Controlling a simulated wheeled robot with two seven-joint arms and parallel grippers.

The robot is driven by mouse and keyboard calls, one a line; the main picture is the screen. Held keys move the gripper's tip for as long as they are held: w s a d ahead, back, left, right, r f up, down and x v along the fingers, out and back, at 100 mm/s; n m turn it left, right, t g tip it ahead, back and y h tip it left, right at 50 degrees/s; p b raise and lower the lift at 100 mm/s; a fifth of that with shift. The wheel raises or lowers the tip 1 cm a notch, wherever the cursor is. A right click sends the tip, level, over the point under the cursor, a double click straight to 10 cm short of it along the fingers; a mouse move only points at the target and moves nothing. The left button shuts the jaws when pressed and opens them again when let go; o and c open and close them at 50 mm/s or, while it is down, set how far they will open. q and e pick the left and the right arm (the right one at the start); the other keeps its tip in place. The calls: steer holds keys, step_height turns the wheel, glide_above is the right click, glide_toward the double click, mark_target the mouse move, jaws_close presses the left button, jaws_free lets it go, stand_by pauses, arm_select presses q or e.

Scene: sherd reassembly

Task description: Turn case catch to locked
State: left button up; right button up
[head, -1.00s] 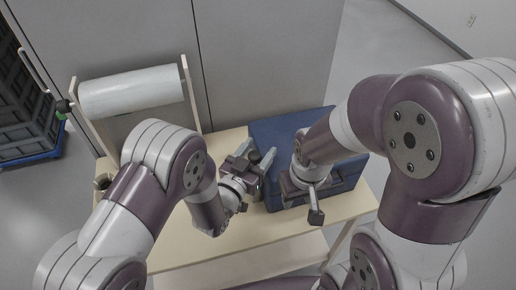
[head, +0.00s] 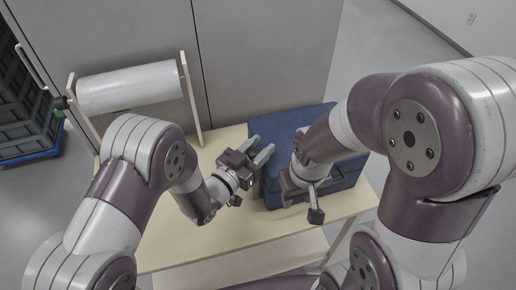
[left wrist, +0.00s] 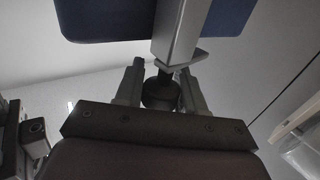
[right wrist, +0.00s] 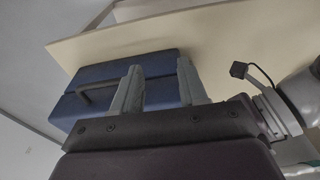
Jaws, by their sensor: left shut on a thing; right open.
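The blue case (head: 278,131) lies on the table, partly covered by my right arm; its blue body also shows in the left wrist view (left wrist: 105,20) and the right wrist view (right wrist: 165,72). My left gripper (head: 262,150) is at the case's left side. In the left wrist view its fingers are shut on a dark rounded piece (left wrist: 160,93), with a grey bar (left wrist: 180,35) just beyond it. I cannot tell whether this is the case catch. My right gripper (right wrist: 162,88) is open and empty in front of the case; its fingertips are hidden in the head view.
The pale wooden table (head: 230,232) is bare in front of the case. A white roll (head: 130,88) on a wooden stand is at the back left. A dark handle (right wrist: 85,95) shows on the case. Grey crates (head: 28,115) stand on the floor at far left.

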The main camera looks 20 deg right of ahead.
arm_select(q)
steer(key=shift+s+f+m+g+y+b, duration=0.15)
steer(key=shift+s+m+g+b, duration=0.55)
steer(key=shift+m+g, duration=2.5)
steer(key=shift+s+r+m+g+y+b, duration=0.15)
steer(key=shift+m+g+b, duration=1.5)
steer(key=shift+g, duration=2.75)
steer(key=shift+s+f+m+g+y+b, duration=0.1)
steer(key=shift+s+m+g+y+b, duration=0.3)
steer(key=shift+m+g, duration=3)
steer(key=shift+a+g, duration=0.1)
steer(key=shift+g, duration=0.6)
steer(key=o, duration=0.9)
steer(key=shift+o, duration=0.2)
steer(key=shift+w, duration=0.1)
